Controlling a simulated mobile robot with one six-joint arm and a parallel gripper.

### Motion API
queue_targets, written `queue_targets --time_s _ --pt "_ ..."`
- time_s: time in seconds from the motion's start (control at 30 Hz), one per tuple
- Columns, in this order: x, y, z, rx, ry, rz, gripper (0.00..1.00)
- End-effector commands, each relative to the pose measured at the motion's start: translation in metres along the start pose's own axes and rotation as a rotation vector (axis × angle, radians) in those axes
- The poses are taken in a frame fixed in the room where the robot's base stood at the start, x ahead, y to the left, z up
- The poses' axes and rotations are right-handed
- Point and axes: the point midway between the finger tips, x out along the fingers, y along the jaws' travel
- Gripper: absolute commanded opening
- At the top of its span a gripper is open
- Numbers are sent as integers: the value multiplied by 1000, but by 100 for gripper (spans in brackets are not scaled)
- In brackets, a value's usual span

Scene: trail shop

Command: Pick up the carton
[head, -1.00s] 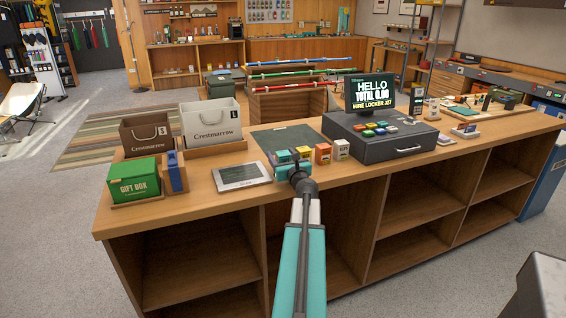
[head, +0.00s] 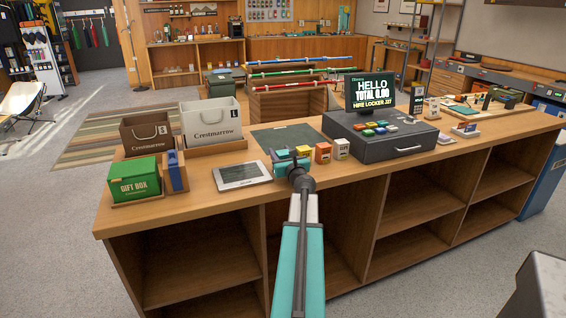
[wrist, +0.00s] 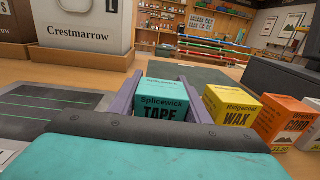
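The carton is a small teal box (wrist: 163,100) marked "Splicewick TAPE". In the wrist view it is between the two purple-grey fingers of my gripper (wrist: 161,92), one along each side. No clear gap shows between fingers and carton, but I cannot tell whether they press on it. Its lower part is hidden behind the gripper body. In the head view my gripper (head: 290,155) is low over the counter and partly covers the carton. The carton looks upright and at counter level.
A yellow wax box (wrist: 231,107) stands close right of my gripper, then an orange box (head: 323,152) and a white box (head: 341,149). The till (head: 378,135) is farther right. The dark mat (head: 285,137) behind is clear.

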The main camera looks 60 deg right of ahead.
Motion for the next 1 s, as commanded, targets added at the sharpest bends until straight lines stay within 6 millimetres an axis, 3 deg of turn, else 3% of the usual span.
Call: queue_targets --time_s 0.03,0.17,0.57,0.9,1.0 --pt "0 0 0 0 0 0 34" --pt "0 0 0 0 0 0 15" --pt "0 0 6 1 -1 0 15" --pt "0 0 39 -1 -2 0 15" --pt "-14 -3 36 0 -1 0 15"
